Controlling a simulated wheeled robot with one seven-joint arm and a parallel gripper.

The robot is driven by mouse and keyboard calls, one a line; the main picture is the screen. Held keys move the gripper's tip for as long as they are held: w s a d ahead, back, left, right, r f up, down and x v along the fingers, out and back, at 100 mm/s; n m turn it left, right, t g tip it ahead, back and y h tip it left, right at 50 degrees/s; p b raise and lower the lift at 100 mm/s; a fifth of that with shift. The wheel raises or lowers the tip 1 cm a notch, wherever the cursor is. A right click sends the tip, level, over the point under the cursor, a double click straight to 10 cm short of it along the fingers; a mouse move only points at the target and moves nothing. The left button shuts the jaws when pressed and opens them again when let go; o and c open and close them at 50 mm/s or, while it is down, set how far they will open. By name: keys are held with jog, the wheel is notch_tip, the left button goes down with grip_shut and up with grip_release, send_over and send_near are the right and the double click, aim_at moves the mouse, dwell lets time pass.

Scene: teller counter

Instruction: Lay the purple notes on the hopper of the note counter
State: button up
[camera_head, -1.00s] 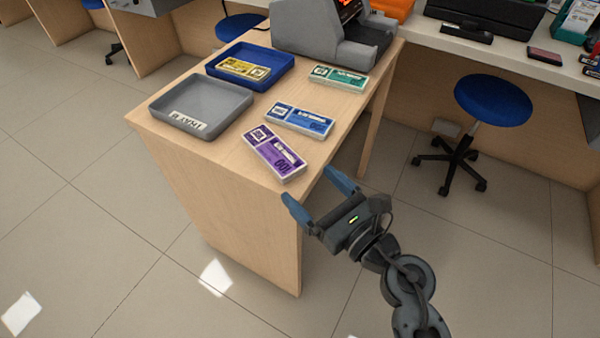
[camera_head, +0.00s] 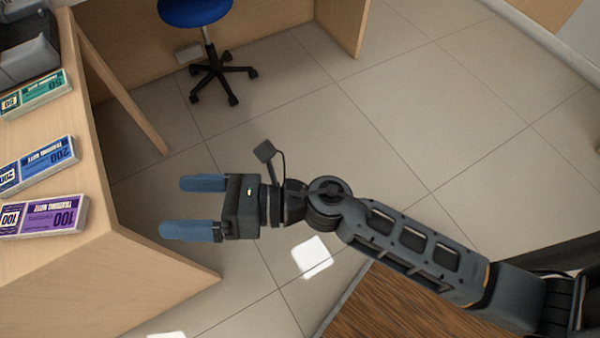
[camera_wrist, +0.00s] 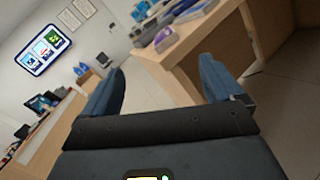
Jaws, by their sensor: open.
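The purple notes (camera_head: 43,216) lie flat near the front edge of the wooden counter, at the left of the head view. The note counter (camera_head: 28,47) is a grey machine, cut off at the upper left; its hopper cannot be made out. My gripper (camera_head: 190,207) is open and empty, over the floor to the right of the counter, its blue fingers pointing left towards the notes with a clear gap. In the wrist view the two fingers (camera_wrist: 162,90) stand apart with nothing between them.
Blue notes (camera_head: 38,163) and green notes (camera_head: 36,93) lie behind the purple ones on the counter (camera_head: 75,260). A blue stool (camera_head: 205,10) stands on the floor at the top. The floor between is clear.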

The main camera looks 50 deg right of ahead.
jog(key=s+d+r+n+h, duration=0.1)
jog(key=s+d+n+h, duration=0.3)
jog(key=s+n, duration=0.4)
jog(key=s+d+r+n+h, duration=0.2)
jog(key=s+d+n+h, duration=0.2)
jog(key=n, duration=1)
jog(key=s+d+r+n+t+h, duration=0.1)
jog(key=s+d+n+h, duration=0.3)
jog(key=s+d+n, duration=0.4)
jog(key=s+r+n, duration=0.1)
jog(key=s+n, duration=0.3)
jog(key=s, duration=0.1)
jog(key=shift+r, duration=0.2)
jog(key=shift+s+d+r+m+h, duration=0.1)
jog(key=shift+s+m+h, duration=0.2)
jog(key=shift+m, duration=0.2)
